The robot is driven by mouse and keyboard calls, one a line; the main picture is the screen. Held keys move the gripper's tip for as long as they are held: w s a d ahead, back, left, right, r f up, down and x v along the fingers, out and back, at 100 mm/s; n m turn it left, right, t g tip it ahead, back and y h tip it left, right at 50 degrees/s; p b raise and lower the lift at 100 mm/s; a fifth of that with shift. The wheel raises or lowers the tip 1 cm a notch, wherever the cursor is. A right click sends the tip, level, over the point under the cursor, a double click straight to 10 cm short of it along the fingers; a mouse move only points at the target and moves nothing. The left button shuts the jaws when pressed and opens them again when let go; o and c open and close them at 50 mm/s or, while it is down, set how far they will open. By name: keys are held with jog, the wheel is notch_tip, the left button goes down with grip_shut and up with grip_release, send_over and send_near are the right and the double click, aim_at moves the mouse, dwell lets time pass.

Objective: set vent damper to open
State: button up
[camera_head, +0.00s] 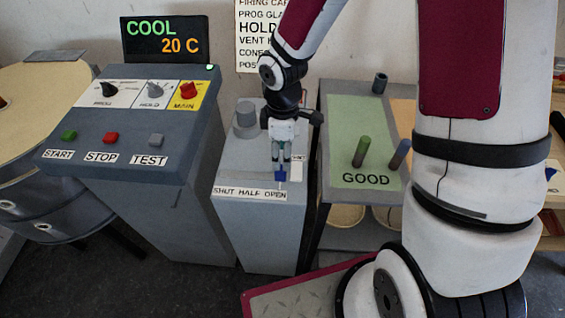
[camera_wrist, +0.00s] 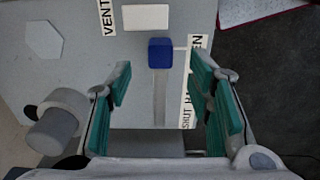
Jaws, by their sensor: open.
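The vent damper is a slider with a blue knob (camera_wrist: 160,52) on a grey slot (camera_wrist: 160,98), set in the top of a grey box (camera_head: 257,231). The knob also shows in the head view (camera_head: 279,174). It sits at the OPEN end of the slot, and its thin white pointer (camera_wrist: 181,48) reaches the OPEN part of the label SHUT HALF OPEN (camera_head: 250,194). My gripper (camera_head: 281,165) points down just above the knob. In the wrist view my gripper (camera_wrist: 160,70) is open, with teal fingers either side of the slot, apart from the knob.
A grey cylinder (camera_head: 246,117) stands on the box behind the slider. Left is a control console (camera_head: 140,120) with knobs and buttons, its display (camera_head: 165,38) reading COOL 20 C. Right is a green GOOD tray (camera_head: 365,145) with upright posts.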

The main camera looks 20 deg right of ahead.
jog(key=shift+r, duration=2.35)
jog(key=s+d+r+m+t+h, duration=0.1)
jog(key=s+d+r+m, duration=0.2)
jog(key=r, duration=0.4)
jog(key=s+d+r+m+t, duration=0.1)
jog(key=s+d+r+m, duration=0.15)
jog(key=r, duration=0.45)
jog(key=s+r+m+t, duration=0.1)
jog(key=s+r+m, duration=0.3)
jog(key=s, duration=0.2)
jog(key=s+d+r+m+t+y, duration=0.1)
jog(key=s+r+m, duration=0.3)
jog(key=s, duration=0.2)
jog(key=shift+s+r+t, duration=0.15)
jog(key=shift+s+t, duration=0.15)
jog(key=shift+t, duration=0.1)
jog(key=shift+m, duration=0.25)
